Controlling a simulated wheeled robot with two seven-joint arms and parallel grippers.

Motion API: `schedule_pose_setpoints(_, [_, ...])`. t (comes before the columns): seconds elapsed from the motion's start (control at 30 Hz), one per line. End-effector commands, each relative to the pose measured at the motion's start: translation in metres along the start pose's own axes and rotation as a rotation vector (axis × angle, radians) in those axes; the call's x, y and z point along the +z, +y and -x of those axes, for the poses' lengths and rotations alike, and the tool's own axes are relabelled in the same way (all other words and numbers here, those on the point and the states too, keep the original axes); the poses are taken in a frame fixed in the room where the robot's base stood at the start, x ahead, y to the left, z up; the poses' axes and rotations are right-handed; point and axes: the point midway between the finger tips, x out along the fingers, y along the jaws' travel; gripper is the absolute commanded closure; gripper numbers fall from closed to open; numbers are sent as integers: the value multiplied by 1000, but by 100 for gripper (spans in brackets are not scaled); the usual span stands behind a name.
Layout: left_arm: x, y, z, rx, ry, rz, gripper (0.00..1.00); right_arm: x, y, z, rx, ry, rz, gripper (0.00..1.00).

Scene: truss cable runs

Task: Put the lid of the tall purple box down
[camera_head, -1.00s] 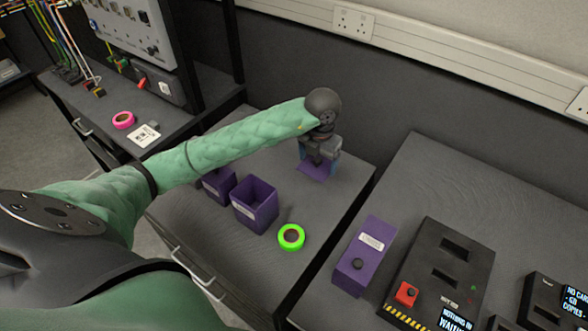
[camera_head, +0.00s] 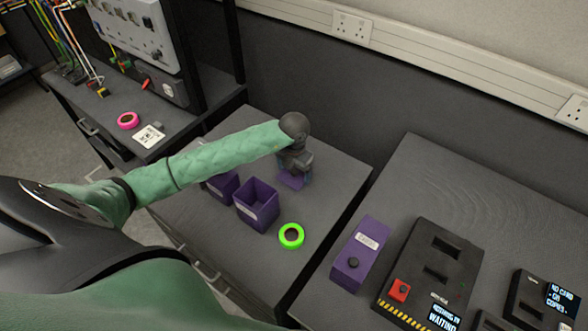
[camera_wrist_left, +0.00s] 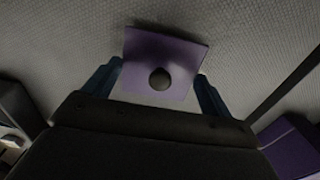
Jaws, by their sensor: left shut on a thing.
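My left gripper (camera_head: 294,174) is shut on a flat purple lid (camera_head: 290,182) over the back of the left bench. In the left wrist view the lid (camera_wrist_left: 150,50) lies between the two blue fingers (camera_wrist_left: 158,88), with its dark round knob facing the camera. I cannot tell whether the lid touches the bench. An open purple box (camera_head: 258,206) with a white label stands in front and to the left of the gripper. A second purple box (camera_head: 221,187) stands behind it, partly hidden by my arm. My right gripper is out of view.
A green tape roll (camera_head: 291,236) lies right of the open box. A closed purple box (camera_head: 360,256) with a knob is on the right bench (camera_head: 437,170), beside a black panel (camera_head: 430,270) with a red button. The left bench (camera_head: 330,205) is bare around the lid.

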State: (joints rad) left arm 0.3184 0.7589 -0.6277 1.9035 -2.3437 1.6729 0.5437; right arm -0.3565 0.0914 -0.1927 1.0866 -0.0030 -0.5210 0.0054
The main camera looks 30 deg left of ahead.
Motion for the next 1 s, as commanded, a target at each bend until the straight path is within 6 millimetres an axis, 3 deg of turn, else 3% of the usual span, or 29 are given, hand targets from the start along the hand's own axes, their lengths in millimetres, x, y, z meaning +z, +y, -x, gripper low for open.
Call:
schedule_pose_setpoints(0.6, [0, 0, -11, 1, 0, -1, 37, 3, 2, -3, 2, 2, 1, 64])
schedule_pose_setpoints(0.63, [0, 0, -10, 1, 0, -1, 12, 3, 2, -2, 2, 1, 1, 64])
schedule_pose_setpoints(0.7, [0, 0, -10, 0, 0, -1, 0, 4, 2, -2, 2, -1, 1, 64])
schedule_pose_setpoints(1.0, [0, 0, -9, 0, 0, -1, 0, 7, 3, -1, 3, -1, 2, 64])
